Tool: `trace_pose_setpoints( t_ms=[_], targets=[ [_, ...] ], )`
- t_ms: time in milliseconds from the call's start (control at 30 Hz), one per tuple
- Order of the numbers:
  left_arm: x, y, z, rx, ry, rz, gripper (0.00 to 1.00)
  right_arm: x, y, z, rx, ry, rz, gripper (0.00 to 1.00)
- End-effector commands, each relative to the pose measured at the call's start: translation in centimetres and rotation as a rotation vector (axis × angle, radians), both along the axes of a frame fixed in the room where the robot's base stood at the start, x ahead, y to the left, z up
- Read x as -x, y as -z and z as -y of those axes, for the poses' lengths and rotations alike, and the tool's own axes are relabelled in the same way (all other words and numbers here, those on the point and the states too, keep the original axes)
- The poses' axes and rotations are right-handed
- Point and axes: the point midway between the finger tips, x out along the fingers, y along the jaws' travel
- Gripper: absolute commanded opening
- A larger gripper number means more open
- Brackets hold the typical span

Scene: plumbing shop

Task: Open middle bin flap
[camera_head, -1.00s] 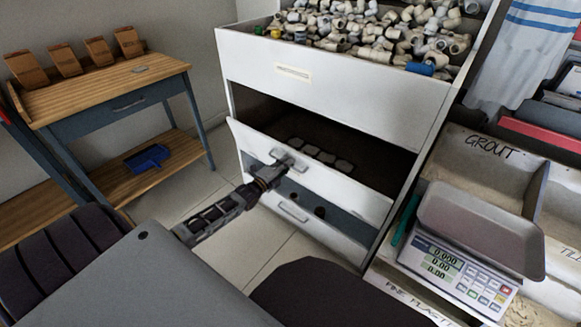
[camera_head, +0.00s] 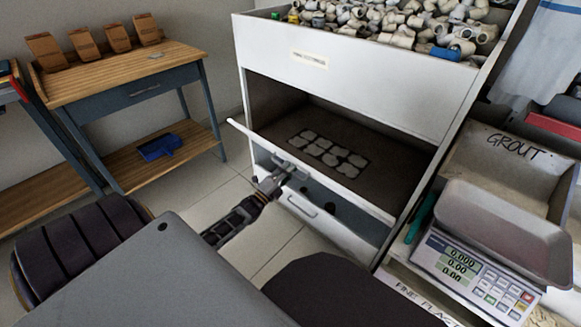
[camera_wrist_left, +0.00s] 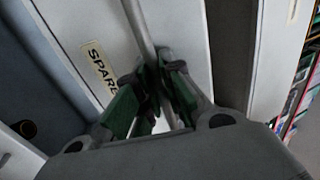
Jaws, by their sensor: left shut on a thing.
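The white bin unit (camera_head: 345,85) stands in the middle of the head view. Its middle bin flap (camera_head: 345,193) is tilted outward and down, and the dark opening behind it is exposed. My left gripper (camera_head: 286,172) is at the left part of the flap's front. In the left wrist view its green-padded fingers (camera_wrist_left: 160,95) close around the flap's handle, next to a label reading "SPAR", partly hidden. My right gripper is not in view.
The top bin holds many pipe fittings (camera_head: 400,25). A lower flap with a handle (camera_head: 303,206) sits below the middle one. A scale (camera_head: 470,265) and a GROUT bin (camera_head: 510,150) stand close on the right. A wooden workbench (camera_head: 125,78) stands at the left, with floor between.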

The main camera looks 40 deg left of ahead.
Motion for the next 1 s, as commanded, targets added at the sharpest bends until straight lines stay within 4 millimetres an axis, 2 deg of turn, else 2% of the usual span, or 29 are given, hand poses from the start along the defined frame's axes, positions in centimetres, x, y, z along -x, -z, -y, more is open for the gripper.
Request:
trace_pose_setpoints(
  t_ms=[400, 933, 967, 1000],
  targets=[
    [2.0, 2.9, -0.1, -0.001, 0.000, 0.003, 0.00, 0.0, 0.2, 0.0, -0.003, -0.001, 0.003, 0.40],
    [2.2, 3.2, -0.2, -0.002, 0.001, 0.006, 0.00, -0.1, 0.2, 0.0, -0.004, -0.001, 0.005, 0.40],
    [2.2, 3.2, -0.2, -0.002, 0.001, 0.006, 0.13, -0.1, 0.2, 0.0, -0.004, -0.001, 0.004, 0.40],
    [2.2, 3.2, -0.2, -0.002, 0.001, 0.006, 0.18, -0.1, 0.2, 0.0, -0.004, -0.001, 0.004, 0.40]
  ],
)
